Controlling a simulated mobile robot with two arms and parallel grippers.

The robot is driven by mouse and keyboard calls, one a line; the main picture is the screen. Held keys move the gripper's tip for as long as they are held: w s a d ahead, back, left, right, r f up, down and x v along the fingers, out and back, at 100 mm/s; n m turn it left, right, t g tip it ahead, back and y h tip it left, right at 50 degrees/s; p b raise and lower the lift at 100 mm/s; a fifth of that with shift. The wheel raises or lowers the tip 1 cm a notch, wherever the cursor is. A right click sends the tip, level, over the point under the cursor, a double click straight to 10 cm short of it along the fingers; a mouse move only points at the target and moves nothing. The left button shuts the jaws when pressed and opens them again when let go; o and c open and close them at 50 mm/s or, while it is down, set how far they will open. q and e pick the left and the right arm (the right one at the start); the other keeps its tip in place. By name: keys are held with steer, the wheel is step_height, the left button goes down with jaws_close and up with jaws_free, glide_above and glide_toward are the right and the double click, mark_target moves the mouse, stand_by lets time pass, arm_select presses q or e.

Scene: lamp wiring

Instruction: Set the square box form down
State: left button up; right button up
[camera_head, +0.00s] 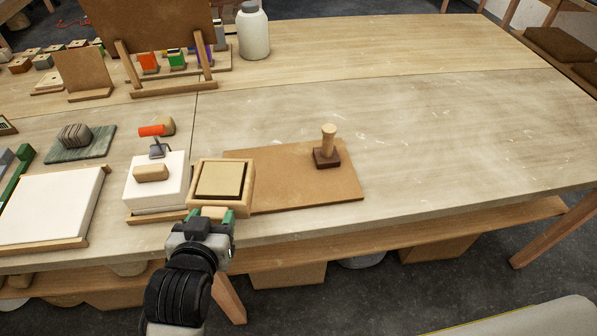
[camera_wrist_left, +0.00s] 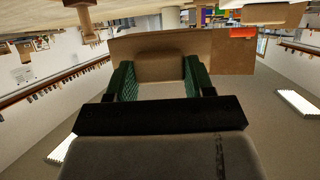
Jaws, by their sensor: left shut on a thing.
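The square box form (camera_head: 248,190) is a light wooden square frame with a tan panel inside. It is at the left end of a brown board (camera_head: 300,187), overlapping its edge in the head view. My left gripper (camera_head: 212,214) is shut on a short wooden grip on the form's near side. In the left wrist view, the green finger pads of my left gripper (camera_wrist_left: 158,75) press on both sides of this brown grip, with the form's side (camera_wrist_left: 120,47) behind it. I cannot tell whether the form touches the board. My right gripper is not in view.
A wooden stamp-like tool (camera_head: 328,148) stands on the brown board. Just left of the form are a white block (camera_head: 140,190) with a wooden piece on top and a red-handled tool (camera_head: 153,131). A white jar (camera_head: 252,32) stands behind. The table's right side is clear.

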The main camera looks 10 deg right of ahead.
arm_select(q)
steer(key=w+d+m+h+b, duration=0.1)
steer(key=d+m+h, duration=0.15)
steer(key=d, duration=0.75)
steer(key=shift+g+h, duration=0.25)
steer(key=shift+g, duration=0.15)
steer(key=w+a+f, duration=0.1)
steer(key=w+f, duration=0.1)
steer(key=w, duration=0.1)
steer(key=w+a+f, duration=0.2)
steer(key=w, duration=0.2)
steer(key=w+a+f+p, duration=0.1)
steer(key=w+a+f, duration=0.1)
steer(key=w, duration=0.1)
steer(key=shift+w+f, duration=0.15)
steer(key=shift+w, duration=0.1)
step_height(320, 180, down, 4)
steer(key=shift+r+p, duration=0.15)
steer(key=shift+p, duration=0.15)
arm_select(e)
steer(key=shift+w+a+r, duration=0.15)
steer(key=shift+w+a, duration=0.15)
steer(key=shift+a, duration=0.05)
arm_select(q)
steer(key=shift+f, duration=0.3)
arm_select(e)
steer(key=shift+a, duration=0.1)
arm_select(q)
steer(key=o, duration=1.2)
steer(key=shift+s+f, duration=0.1)
